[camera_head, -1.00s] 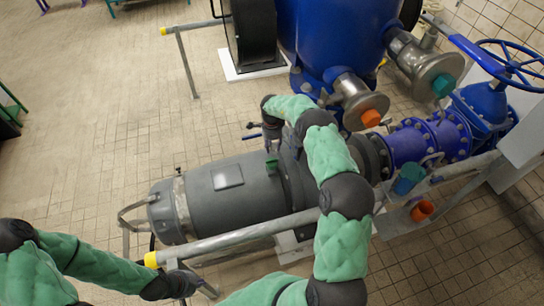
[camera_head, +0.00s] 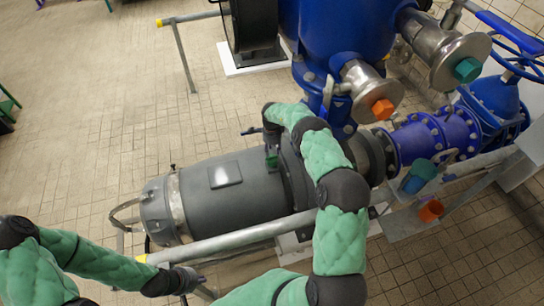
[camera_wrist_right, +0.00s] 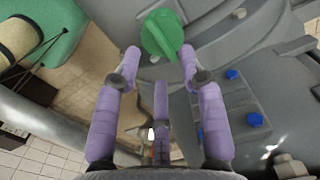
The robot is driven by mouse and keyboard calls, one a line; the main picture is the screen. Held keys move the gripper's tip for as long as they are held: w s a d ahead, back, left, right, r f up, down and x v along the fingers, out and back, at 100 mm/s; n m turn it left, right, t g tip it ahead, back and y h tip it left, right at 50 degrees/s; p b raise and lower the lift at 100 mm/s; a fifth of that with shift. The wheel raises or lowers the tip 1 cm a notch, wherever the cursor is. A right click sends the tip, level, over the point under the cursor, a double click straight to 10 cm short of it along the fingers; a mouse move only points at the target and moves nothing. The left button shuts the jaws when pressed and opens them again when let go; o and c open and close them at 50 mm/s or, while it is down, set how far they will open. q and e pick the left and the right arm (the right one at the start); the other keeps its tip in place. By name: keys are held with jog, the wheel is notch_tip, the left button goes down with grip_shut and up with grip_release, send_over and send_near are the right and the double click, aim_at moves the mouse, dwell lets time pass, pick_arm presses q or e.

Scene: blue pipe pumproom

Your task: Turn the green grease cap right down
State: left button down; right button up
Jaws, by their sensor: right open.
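The green grease cap (camera_wrist_right: 162,35) is a round knob with a raised bar across it, on the grey pump. It shows in the right wrist view just beyond and between the fingertips of my right gripper (camera_wrist_right: 160,62). Those purple fingers are spread, with no visible grip on the cap. In the head view the cap (camera_head: 271,160) is a small green spot on top of the grey pump (camera_head: 230,190), just below my right gripper (camera_head: 271,138). My left gripper (camera_head: 187,279) is dark and low at the left, near the grey rail; its fingers are unclear.
A grey rail (camera_head: 230,238) runs in front of the pump. A blue tank (camera_head: 340,30) stands behind it, with orange (camera_head: 383,109) and teal (camera_head: 467,70) caps on its pipe ends. Teal (camera_head: 415,177) and orange (camera_head: 431,210) cups sit at the right.

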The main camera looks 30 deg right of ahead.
aim_at(272, 157)
jog(key=shift+f+b, duration=0.3)
jog(key=shift+f, duration=2)
grip_shut()
